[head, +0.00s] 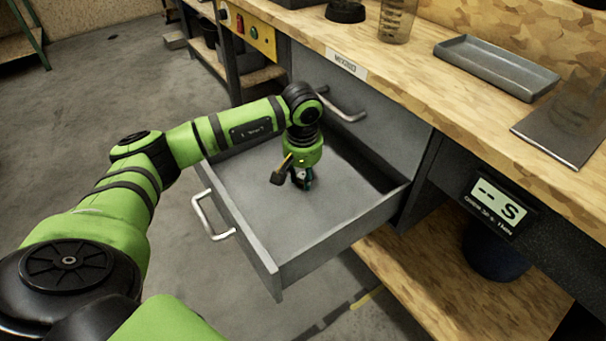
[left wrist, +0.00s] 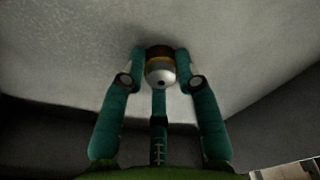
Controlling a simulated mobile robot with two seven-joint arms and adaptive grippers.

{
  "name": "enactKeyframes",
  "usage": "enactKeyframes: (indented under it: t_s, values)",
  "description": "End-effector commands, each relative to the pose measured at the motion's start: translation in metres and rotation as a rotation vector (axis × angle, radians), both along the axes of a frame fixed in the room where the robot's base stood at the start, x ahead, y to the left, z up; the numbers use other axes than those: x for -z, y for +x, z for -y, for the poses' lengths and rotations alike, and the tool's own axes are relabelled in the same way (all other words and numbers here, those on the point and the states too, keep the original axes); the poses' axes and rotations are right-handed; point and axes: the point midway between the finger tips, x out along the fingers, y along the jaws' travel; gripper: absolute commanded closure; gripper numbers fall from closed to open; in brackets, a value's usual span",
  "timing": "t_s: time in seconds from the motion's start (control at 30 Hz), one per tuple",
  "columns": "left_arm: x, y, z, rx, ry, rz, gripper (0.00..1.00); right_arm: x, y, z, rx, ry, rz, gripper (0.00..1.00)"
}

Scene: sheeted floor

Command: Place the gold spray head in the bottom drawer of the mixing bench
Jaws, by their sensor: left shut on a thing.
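The bottom drawer (head: 310,222) of the mixing bench is pulled open and its grey floor is largely bare. My left gripper (head: 302,181) points down inside the drawer, near its floor. In the left wrist view its teal fingers (left wrist: 160,82) are shut on the gold spray head (left wrist: 160,73), which shows a gold band, a dark upper part and a silver rounded end. I cannot tell whether the spray head touches the drawer floor. In the head view the spray head is hidden by the gripper. My right gripper is not in view.
A shut drawer with a handle (head: 341,106) sits just above the open one. The wooden benchtop (head: 440,105) holds a grey tray (head: 496,67), a clear beaker (head: 397,20) and a metal plate (head: 570,125). A scale display (head: 498,205) hangs at the right. A wooden lower shelf (head: 460,285) lies below.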

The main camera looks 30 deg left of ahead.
Motion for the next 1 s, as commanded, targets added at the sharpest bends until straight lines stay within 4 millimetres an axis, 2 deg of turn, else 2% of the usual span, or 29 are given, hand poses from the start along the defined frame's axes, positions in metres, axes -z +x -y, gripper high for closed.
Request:
enactKeyframes:
  t_s: [0.3, 0.33, 0.37, 0.8, 0.87, 1.0]
  values:
    - [0.002, 0.001, 0.0, -0.001, 0.0, 0.002, 1.0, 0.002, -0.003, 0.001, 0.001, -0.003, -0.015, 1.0]
    - [0.001, 0.0, 0.0, -0.001, 0.0, 0.001, 0.56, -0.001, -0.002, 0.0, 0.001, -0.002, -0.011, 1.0]
    - [0.001, 0.0, 0.0, -0.001, 0.0, 0.001, 0.44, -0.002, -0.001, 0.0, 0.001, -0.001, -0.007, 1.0]
    - [-0.002, 0.0, 0.0, -0.001, 0.0, 0.001, 0.44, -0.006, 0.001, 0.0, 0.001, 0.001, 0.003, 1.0]
    - [-0.01, 0.001, 0.0, -0.001, -0.001, 0.005, 0.44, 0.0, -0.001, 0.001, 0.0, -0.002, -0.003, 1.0]
    - [-0.038, -0.001, 0.001, 0.0, 0.0, 0.007, 0.44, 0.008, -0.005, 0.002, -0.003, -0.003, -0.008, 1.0]
